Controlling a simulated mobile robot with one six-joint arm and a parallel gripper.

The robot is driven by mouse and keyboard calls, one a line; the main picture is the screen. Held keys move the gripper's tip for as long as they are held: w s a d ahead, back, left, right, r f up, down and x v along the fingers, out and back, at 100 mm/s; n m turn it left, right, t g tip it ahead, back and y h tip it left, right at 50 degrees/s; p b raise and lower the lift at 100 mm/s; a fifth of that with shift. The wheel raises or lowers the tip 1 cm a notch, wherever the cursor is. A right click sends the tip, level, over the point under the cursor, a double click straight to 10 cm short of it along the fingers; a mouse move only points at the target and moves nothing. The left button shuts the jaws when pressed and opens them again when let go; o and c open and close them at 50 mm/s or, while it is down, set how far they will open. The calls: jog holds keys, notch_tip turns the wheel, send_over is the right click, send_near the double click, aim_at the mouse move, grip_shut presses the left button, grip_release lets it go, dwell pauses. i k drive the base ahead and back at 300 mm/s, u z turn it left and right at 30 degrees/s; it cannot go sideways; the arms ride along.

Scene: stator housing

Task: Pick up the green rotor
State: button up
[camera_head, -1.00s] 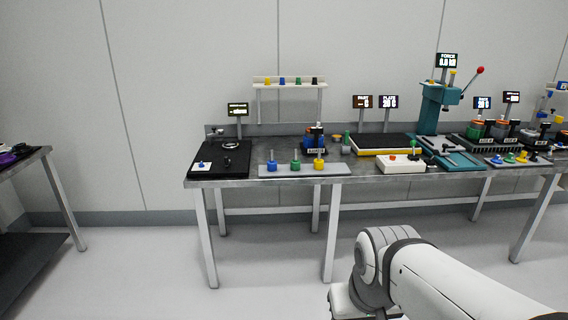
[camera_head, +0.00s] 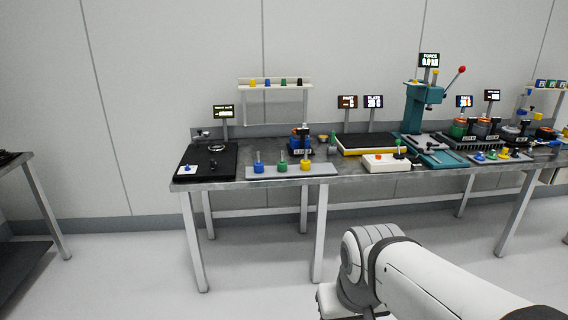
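The green rotor (camera_head: 282,166) stands upright on a grey tray (camera_head: 325,171) near the front edge of the workbench, its thin shaft pointing up. A blue rotor (camera_head: 258,168) stands to its left and a yellow rotor (camera_head: 305,165) to its right on the same tray. My white arm reaches in from the lower right, in front of and below the bench. My gripper's fingers are outside the picture, so their state does not show. My arm is well apart from the rotors.
The metal workbench (camera_head: 215,187) carries a black board (camera_head: 225,160) at left, a white box with buttons (camera_head: 386,163) right of the tray, and a teal press (camera_head: 416,105) further right. A small rack (camera_head: 275,83) stands behind the rotors. Floor before the bench is clear.

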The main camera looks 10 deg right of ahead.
aim_at(282, 164)
jog(key=u, duration=0.65)
jog(key=i, duration=2.05)
jog(key=z, duration=0.7)
jog(key=i, duration=0.55)
jog(key=z, duration=0.55)
